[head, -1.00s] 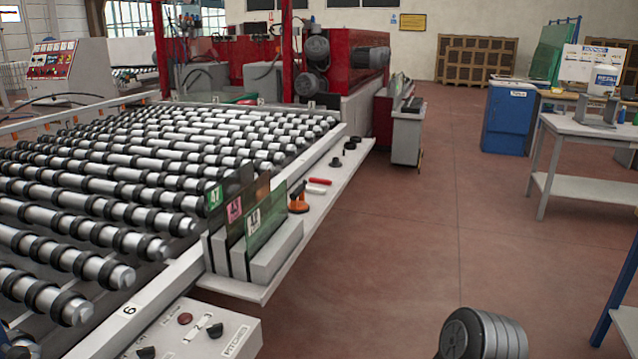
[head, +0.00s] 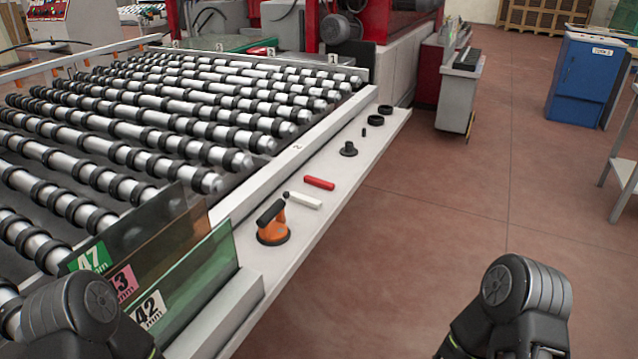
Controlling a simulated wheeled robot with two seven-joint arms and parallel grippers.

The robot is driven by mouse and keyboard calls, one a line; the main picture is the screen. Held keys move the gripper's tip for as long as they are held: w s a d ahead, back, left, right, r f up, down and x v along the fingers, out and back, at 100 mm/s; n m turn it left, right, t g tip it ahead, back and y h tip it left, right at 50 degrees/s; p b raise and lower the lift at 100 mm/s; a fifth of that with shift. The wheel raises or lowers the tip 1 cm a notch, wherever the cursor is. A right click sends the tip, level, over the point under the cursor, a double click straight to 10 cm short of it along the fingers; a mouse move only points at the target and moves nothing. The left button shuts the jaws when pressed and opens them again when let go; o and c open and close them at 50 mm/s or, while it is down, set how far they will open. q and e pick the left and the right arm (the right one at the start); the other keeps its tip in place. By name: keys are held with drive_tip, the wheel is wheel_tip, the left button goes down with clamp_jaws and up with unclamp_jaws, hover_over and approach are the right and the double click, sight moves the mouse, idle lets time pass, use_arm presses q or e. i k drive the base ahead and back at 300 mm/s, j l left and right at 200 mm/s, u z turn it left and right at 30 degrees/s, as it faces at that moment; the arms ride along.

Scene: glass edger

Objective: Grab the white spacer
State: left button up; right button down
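The white spacer (head: 304,201) is a small white bar lying on the light side shelf (head: 318,244) along the roller table. A red bar (head: 319,183) lies just behind it, and an orange suction cup with a black handle (head: 273,223) stands just in front and to its left. Parts of both my arms show at the bottom left and bottom right of the head view. Neither gripper's fingers are in view, and nothing of mine touches the spacer.
Glass panes with number labels (head: 190,272) stand in a rack at the shelf's near end. Black round parts (head: 348,149) lie farther along the shelf. The roller table (head: 150,130) borders the shelf on the left. Open floor (head: 420,220) lies to the right.

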sight(308, 201)
drive_tip(key=i+l+z, duration=0.15)
drive_tip(key=i+l, duration=0.3)
drive_tip(key=i+l+z, duration=0.15)
drive_tip(key=i+l, duration=0.25)
drive_tip(key=i+l+z, duration=0.15)
drive_tip(key=i+l, duration=0.15)
drive_tip(key=i, duration=0.3)
